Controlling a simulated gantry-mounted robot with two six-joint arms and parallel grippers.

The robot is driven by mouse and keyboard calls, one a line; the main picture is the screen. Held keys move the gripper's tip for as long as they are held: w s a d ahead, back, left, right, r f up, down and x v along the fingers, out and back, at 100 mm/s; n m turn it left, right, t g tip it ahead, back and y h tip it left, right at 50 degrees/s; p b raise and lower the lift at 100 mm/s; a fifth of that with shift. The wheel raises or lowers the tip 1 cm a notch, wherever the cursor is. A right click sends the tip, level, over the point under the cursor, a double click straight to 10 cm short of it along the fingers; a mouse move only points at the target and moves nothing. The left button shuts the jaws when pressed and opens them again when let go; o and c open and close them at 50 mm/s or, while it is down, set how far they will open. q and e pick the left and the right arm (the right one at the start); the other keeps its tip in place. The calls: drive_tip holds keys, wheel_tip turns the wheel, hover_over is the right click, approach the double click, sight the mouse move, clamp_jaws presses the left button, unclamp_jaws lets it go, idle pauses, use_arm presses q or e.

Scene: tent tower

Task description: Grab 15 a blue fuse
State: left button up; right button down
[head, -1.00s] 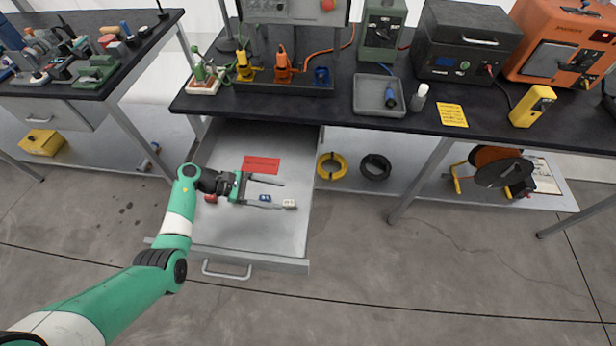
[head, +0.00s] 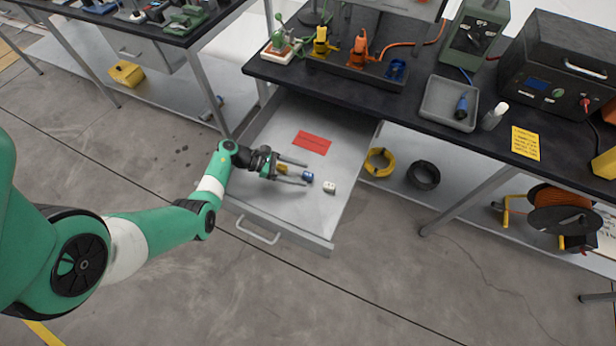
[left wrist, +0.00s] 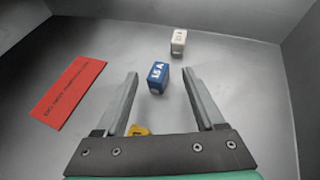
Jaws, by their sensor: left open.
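The blue fuse (head: 308,177) sits on the floor of the open drawer (head: 253,207). In the left wrist view the blue fuse (left wrist: 157,78) carries white lettering that reads like 15 A. My left gripper (head: 306,174) is open over the drawer. In the wrist view the blue fuse shows between its fingertips (left wrist: 160,73), with a gap on each side. A yellow fuse (left wrist: 138,130) lies nearer the gripper's palm, partly hidden by it. A white fuse (head: 329,187) stands beyond the fingertips; it also shows in the wrist view (left wrist: 179,41). My right gripper is not in view.
A red card (head: 312,143) lies flat on the drawer floor. The drawer's front has a handle (head: 259,230). The black bench top (head: 400,98) overhangs the back of the drawer. Yellow (head: 380,162) and black (head: 423,175) coils lie on the shelf to the right.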

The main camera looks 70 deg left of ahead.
sight(303, 175)
use_arm(q)
drive_tip(key=shift+x, duration=0.95)
clamp_jaws()
drive_tip(key=shift+r, duration=0.5)
wheel_tip(303, 175, up, 3)
drive_tip(key=shift+p, duration=1.2)
drive_tip(key=s+d+r+p, duration=0.7)
drive_tip(key=s+d+r, duration=0.2)
drive_tip(key=s, duration=0.1)
drive_tip(key=shift+s+d+p, duration=0.25)
drive_tip(key=shift+p, duration=0.05)
